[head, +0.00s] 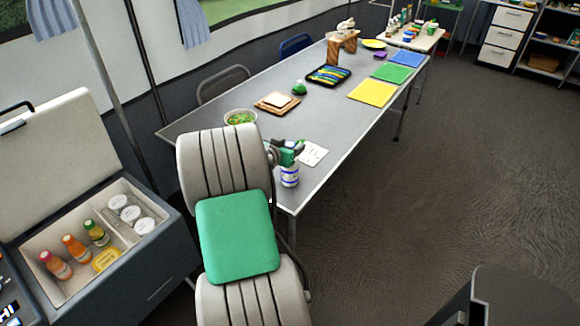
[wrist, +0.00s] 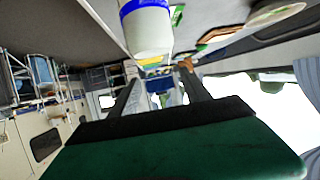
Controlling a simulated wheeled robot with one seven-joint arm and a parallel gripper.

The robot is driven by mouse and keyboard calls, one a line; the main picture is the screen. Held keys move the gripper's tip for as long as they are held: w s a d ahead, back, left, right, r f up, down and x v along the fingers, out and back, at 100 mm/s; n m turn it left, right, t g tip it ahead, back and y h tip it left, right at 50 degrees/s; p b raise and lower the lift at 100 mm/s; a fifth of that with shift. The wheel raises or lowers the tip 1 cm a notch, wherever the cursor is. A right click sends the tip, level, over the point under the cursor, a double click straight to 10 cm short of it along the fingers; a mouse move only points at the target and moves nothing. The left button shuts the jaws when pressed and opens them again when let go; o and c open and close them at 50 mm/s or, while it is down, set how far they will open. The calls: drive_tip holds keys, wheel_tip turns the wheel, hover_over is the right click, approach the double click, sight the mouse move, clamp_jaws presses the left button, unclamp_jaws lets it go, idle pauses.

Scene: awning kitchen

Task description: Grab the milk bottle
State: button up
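A white container with a blue band (head: 290,178), which looks like the milk bottle, stands upright on the table near its front-left corner. My gripper (head: 298,150) is above it in the head view and partly covers its top. In the wrist view, which looks upside down, the white and blue container (wrist: 150,32) is at the top centre, cut by the frame edge. The two dark fingers of my gripper (wrist: 158,76) are spread apart with nothing between them. The container is beside the fingers, not between them. Whether they touch it cannot be told.
An open cooler (head: 150,240) at left holds several bottles and white-lidded jars. On the long grey table (head: 330,115) are a paper (head: 313,153), a green bowl (head: 240,118), wooden boards (head: 276,102), a dark tray (head: 328,75) and a yellow mat (head: 372,92).

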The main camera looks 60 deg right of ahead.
clamp_jaws()
idle(0.4)
idle(0.7)
drive_tip(key=shift+r, duration=0.1)
